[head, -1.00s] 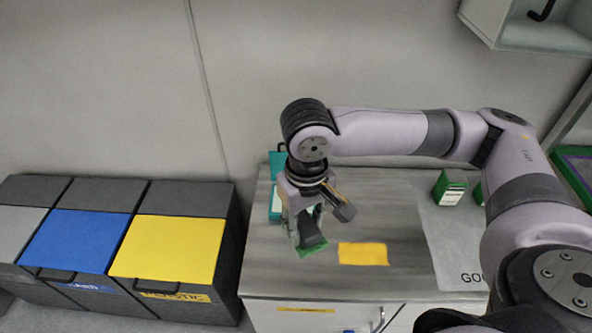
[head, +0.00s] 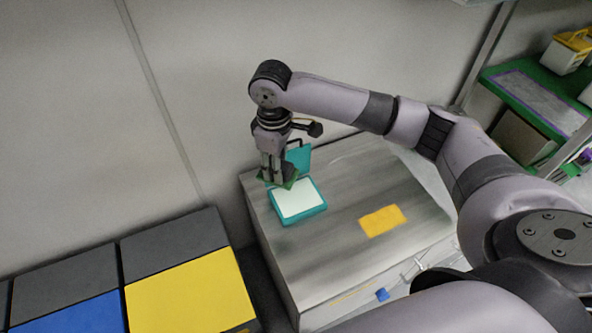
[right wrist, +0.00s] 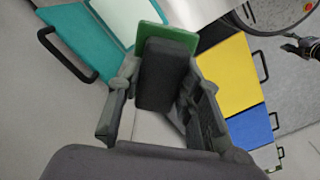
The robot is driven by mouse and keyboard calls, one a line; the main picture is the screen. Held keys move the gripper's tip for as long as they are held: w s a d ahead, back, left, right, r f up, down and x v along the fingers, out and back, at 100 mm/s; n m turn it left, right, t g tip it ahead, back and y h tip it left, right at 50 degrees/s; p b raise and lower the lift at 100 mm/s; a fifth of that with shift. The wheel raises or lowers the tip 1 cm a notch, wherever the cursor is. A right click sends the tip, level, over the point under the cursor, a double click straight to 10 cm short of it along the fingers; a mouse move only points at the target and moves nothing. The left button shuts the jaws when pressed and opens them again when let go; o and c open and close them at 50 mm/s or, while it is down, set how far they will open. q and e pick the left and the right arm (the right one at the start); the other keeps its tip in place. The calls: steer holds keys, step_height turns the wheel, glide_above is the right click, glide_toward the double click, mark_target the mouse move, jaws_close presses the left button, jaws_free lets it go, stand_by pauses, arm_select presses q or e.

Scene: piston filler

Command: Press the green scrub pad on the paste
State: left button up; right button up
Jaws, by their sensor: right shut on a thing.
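My right gripper (head: 274,176) is shut on the dark block of the green scrub pad (head: 290,183). In the right wrist view the dark block (right wrist: 166,76) sits between the fingers, with the green pad (right wrist: 147,33) at its far end. The pad is at the far left part of an open teal case (head: 322,206) holding the flat whitish paste (head: 299,198). Whether the pad touches the paste I cannot tell. The case's teal lid (head: 299,157) stands up behind. A small dark shape, perhaps my left gripper (right wrist: 298,48), shows at the right wrist view's edge.
The case stands on a grey counter (head: 335,250) with a yellow sheet (head: 383,220) to its right and clear surface around it. Yellow (head: 190,290) and blue (head: 75,312) lidded bins stand at lower left. A wall rises close behind the counter.

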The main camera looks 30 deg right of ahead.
arm_select(q)
steer(key=f+b, duration=0.1)
steer(key=d+f+b, duration=0.1)
steer(key=s+f+b, duration=0.1)
steer(key=b, duration=0.1)
steer(key=shift+d+f, duration=0.15)
steer(key=shift+f, duration=0.05)
arm_select(e)
steer(key=w+d+f+n, duration=0.1)
steer(key=d+f+n, duration=0.1)
steer(key=f, duration=0.4)
steer(key=w+d+f+n, duration=0.1)
steer(key=d+f+n, duration=0.1)
steer(key=f+n, duration=0.2)
steer(key=w+d+f+n, duration=0.1)
steer(key=d+f+n, duration=0.2)
steer(key=f, duration=0.5)
steer(key=shift+w+d+f, duration=0.1)
steer(key=shift+w+f, duration=0.15)
steer(key=shift+w, duration=0.1)
arm_select(q)
steer(key=shift+w+f, duration=0.1)
steer(key=shift+f, duration=0.15)
arm_select(e)
steer(key=shift+f, duration=0.5)
arm_select(q)
steer(key=shift+r, duration=0.35)
arm_select(e)
steer(key=shift+s+f, duration=0.1)
stand_by(1.0)
